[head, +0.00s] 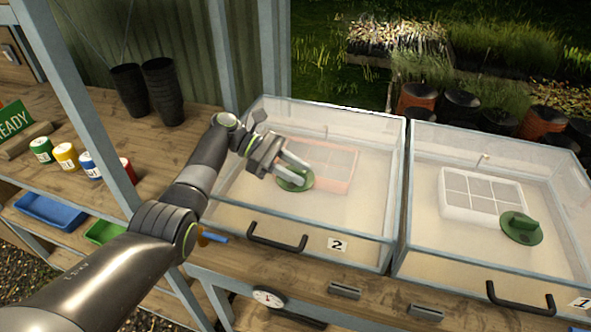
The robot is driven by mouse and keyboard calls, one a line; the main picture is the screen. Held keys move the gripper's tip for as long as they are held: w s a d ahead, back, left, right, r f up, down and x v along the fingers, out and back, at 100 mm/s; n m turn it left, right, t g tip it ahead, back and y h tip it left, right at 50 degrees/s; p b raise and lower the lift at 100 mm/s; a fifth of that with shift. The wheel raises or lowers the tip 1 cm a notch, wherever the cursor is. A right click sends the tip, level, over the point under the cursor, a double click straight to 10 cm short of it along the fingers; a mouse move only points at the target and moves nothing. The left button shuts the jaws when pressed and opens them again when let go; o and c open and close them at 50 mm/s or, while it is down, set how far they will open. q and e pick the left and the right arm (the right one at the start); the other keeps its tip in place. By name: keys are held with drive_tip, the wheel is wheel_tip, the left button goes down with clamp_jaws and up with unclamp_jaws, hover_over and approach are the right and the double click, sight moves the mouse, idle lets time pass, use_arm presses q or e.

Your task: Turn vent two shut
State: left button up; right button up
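Vent two's green round knob (298,186) sits on the clear lid of the box marked 2 (338,245), at the front left of a pinkish framed vent grid (333,160). My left gripper (302,174) reaches over this lid from the left. Its two pale fingers are parted and lie over the knob, hiding much of it. I cannot tell whether they press on its raised grip. My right gripper is not in view.
Box 1 stands on the right, with its own green knob (522,228) beside a white vent grid (482,193). Black handles (277,240) project from the box fronts. A grey post stands left of box 2. Black pots (163,90) and labelled tins (66,156) stand on the left bench.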

use_arm(q)
drive_tip(key=b+v, duration=0.3)
drive_tip(key=v, duration=0.8)
drive_tip(key=shift+a+f, duration=0.1)
drive_tip(key=shift+f, duration=0.05)
drive_tip(key=shift+w+a+r+b, duration=0.15)
drive_tip(key=shift+a+r+b, duration=0.15)
drive_tip(key=shift+a, duration=0.1)
